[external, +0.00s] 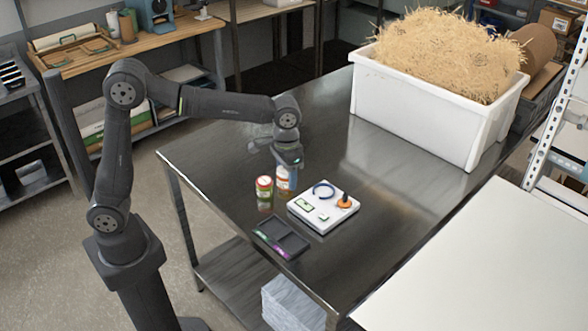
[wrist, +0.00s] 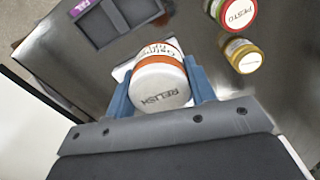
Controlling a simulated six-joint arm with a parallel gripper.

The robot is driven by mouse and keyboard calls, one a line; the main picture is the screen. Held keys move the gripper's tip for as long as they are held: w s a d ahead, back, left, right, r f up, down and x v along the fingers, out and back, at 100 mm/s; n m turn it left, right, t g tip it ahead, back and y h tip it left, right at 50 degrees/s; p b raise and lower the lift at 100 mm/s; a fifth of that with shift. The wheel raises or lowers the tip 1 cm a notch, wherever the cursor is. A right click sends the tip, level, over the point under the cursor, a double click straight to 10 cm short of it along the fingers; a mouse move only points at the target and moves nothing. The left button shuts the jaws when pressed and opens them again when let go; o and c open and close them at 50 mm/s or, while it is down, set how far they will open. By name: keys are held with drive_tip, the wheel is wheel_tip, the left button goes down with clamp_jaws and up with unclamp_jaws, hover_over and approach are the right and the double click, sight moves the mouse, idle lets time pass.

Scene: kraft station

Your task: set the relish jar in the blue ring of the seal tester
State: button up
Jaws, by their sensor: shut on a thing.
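The relish jar (wrist: 160,84), with a white lid marked RELISH and an orange band, sits between the two blue-grey fingers in the wrist view. My gripper (external: 287,168) is shut on it; the jar also shows in the external view (external: 286,181), below the fingers. The white seal tester (external: 311,215) lies on the steel table to the right of the held jar. Its blue ring (external: 323,190) looks empty, at the back of the tester. In the wrist view, the held jar and my gripper hide most of what lies beneath.
A red-lidded pesto jar (wrist: 236,12) and a yellow-lidded jar (wrist: 243,56) stand close by. A dark divided tray (external: 281,238) lies in front of the tester. The tester carries an orange-based black knob (external: 345,201). A white bin of straw (external: 430,112) stands farther back.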

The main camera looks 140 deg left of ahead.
drive_tip(key=w+a+f, duration=0.2)
drive_tip(key=a+f, duration=0.1)
drive_tip(key=a, duration=1.1)
drive_tip(key=shift+a+f, duration=0.1)
drive_tip(key=shift+f, duration=2.6)
drive_tip(key=shift+f, duration=0.65)
drive_tip(key=o, duration=1.2)
drive_tip(key=shift+r, duration=4)
drive_tip(key=shift+f, duration=3.9)
